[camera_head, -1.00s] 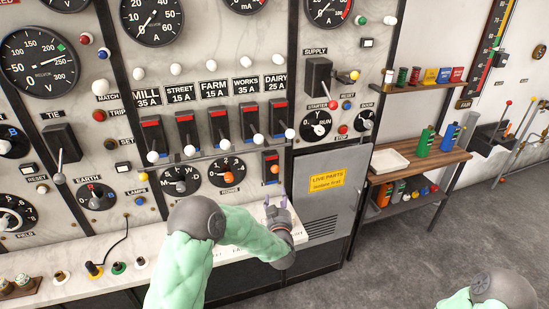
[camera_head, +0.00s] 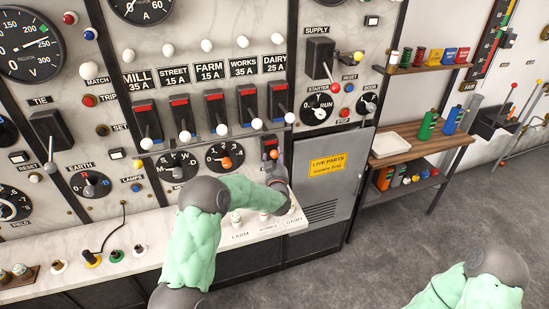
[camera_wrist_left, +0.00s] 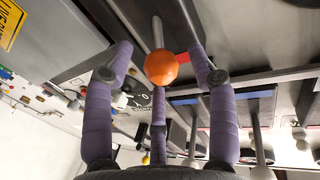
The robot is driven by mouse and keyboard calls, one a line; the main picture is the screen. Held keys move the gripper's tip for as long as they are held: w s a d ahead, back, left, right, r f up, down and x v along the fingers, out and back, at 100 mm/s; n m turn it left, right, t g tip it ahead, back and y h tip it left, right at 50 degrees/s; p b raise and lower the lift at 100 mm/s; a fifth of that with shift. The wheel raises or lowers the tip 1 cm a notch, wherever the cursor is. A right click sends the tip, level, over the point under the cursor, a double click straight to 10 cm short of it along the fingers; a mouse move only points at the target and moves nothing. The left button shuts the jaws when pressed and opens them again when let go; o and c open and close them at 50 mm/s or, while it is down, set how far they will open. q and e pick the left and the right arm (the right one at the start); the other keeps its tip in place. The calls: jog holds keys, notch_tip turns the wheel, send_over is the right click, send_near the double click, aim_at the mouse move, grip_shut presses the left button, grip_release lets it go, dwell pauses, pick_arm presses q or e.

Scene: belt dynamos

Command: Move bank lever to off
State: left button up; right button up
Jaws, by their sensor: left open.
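The bank lever looks to be the small switch (camera_head: 270,141) below the DAIRY lever, with a red mark on its black plate and an orange ball on its end. In the left wrist view the orange ball (camera_wrist_left: 160,68) hangs on a light metal rod between my spread purple fingers. My left gripper (camera_head: 275,167) is open in front of this lever and partly hides it. In the wrist view the fingers (camera_wrist_left: 160,85) stand around the ball with gaps visible at both sides. My right gripper is out of view; only part of my right arm shows.
A row of white-knobbed levers (camera_head: 220,130) runs above, close to the gripper. A rotary dial with an orange knob (camera_head: 226,162) is just left. A grey cabinet door (camera_head: 340,165) lies to the right. A marble ledge (camera_head: 170,244) runs below.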

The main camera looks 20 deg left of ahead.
pick_arm(q)
jog(key=shift+w+a, duration=0.2)
jog(key=shift+w, duration=0.25)
grip_shut()
jog(key=shift+s+f, duration=0.1)
